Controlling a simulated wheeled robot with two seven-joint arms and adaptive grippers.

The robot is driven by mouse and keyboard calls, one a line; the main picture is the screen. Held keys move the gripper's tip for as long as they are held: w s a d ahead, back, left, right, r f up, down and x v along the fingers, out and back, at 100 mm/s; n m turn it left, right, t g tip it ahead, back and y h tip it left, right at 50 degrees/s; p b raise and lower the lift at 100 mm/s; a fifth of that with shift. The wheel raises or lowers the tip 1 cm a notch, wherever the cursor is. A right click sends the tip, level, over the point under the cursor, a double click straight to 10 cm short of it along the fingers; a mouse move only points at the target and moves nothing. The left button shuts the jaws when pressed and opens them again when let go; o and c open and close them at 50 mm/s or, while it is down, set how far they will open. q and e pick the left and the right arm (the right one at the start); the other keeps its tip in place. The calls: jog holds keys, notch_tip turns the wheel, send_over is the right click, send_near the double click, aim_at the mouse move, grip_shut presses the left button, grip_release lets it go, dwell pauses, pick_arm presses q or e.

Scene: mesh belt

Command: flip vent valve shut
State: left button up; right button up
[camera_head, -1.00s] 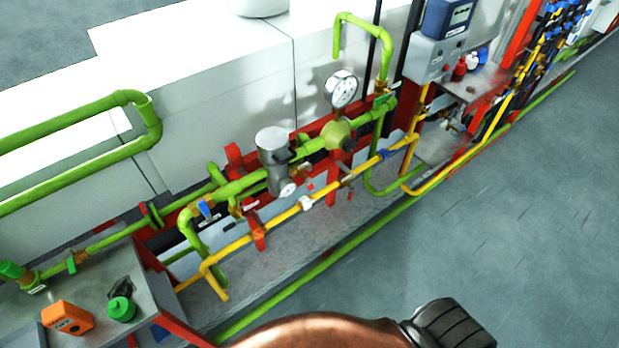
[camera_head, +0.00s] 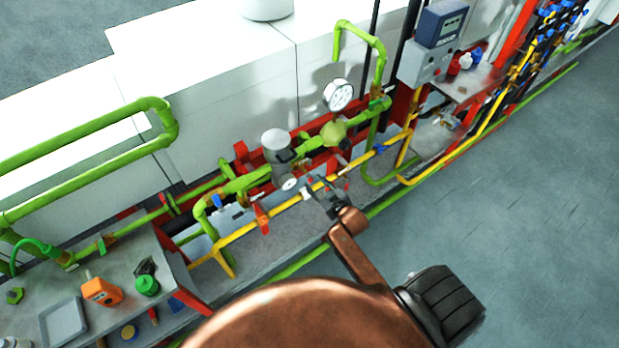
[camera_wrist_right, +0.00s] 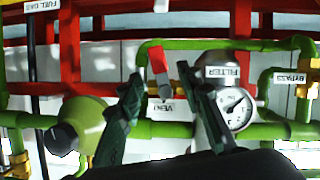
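In the right wrist view, a small valve with a red handle (camera_wrist_right: 158,62) sits above a white label reading VENT (camera_wrist_right: 163,108). The handle stands nearly upright in that picture, slightly tilted. My right gripper (camera_wrist_right: 168,105) is open; its dark fingers lie either side of the handle and label, with nothing held. Whether a finger touches the handle I cannot tell. In the head view my right gripper (camera_head: 322,190) is over the yellow pipe, in front of the grey filter (camera_head: 278,150). The vent handle is not clear there. My left gripper is not in view.
The filter's gauge (camera_wrist_right: 235,108) is close beside one finger, and a green regulator body (camera_wrist_right: 85,125) is beside the other. Green pipes and the yellow pipe (camera_head: 325,183) run along the red frame. A table (camera_head: 60,275) at left holds an orange device (camera_head: 101,291).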

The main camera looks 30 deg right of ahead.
aim_at(310, 179)
jog(key=x, duration=0.5)
jog(key=shift+w+f, duration=0.1)
jog(key=shift+w, duration=0.05)
grip_shut()
